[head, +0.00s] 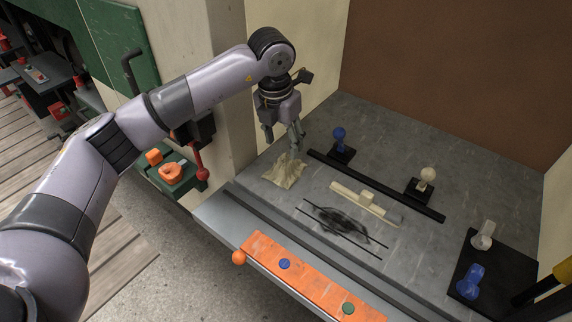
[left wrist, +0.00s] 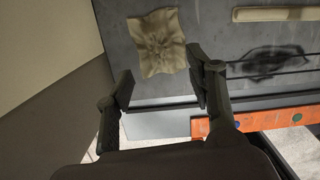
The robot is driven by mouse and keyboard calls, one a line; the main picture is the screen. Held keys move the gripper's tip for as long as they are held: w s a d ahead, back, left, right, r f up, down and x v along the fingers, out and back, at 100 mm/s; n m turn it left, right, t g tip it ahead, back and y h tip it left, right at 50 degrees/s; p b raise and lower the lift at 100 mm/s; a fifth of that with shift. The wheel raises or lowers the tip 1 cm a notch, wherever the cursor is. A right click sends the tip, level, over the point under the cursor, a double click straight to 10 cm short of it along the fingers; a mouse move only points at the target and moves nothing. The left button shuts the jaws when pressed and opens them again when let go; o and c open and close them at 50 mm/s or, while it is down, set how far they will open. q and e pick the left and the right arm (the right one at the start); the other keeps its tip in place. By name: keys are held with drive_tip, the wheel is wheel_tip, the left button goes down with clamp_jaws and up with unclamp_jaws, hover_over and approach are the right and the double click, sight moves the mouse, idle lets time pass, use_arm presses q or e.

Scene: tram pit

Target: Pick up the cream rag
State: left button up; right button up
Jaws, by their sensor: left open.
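The cream rag (head: 286,170) lies crumpled on the grey work surface, near its left end. In the left wrist view the rag (left wrist: 158,42) lies spread with creases, ahead of and between the lines of the fingers. My left gripper (head: 285,141) is above the rag in the head view, pointing down. In the left wrist view my left gripper (left wrist: 163,82) has its two fingers wide apart with nothing between them. The rag looks clear of the fingers. My right gripper is not in view.
A cream bar (head: 362,203) and a dark smudge (head: 342,222) lie right of the rag. An orange strip (head: 300,277) lies along the front edge. A wall pillar (head: 225,90) stands left.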

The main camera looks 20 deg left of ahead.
sight(286, 160)
use_arm(q)
drive_tip(key=f, duration=0.2)
drive_tip(key=shift+w+d+f, duration=0.15)
drive_tip(key=shift+w+f, duration=0.1)
drive_tip(key=shift+f, duration=0.05)
drive_tip(key=shift+f+p, duration=0.3)
drive_tip(key=shift+f, duration=0.15)
drive_tip(key=f, duration=0.2)
drive_tip(key=w+f+p, duration=0.1)
drive_tip(key=f, duration=0.1)
drive_tip(key=shift+f, duration=0.4)
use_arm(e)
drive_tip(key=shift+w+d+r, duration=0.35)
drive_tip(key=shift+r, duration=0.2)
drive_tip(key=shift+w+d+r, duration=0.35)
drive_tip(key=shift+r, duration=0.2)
use_arm(q)
drive_tip(key=shift+c, duration=0.4)
clamp_jaws()
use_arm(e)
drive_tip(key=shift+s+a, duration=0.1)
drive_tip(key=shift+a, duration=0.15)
use_arm(q)
drive_tip(key=shift+r, duration=0.1)
wheel_tip(286, 160, up, 20)
drive_tip(key=b, duration=0.2)
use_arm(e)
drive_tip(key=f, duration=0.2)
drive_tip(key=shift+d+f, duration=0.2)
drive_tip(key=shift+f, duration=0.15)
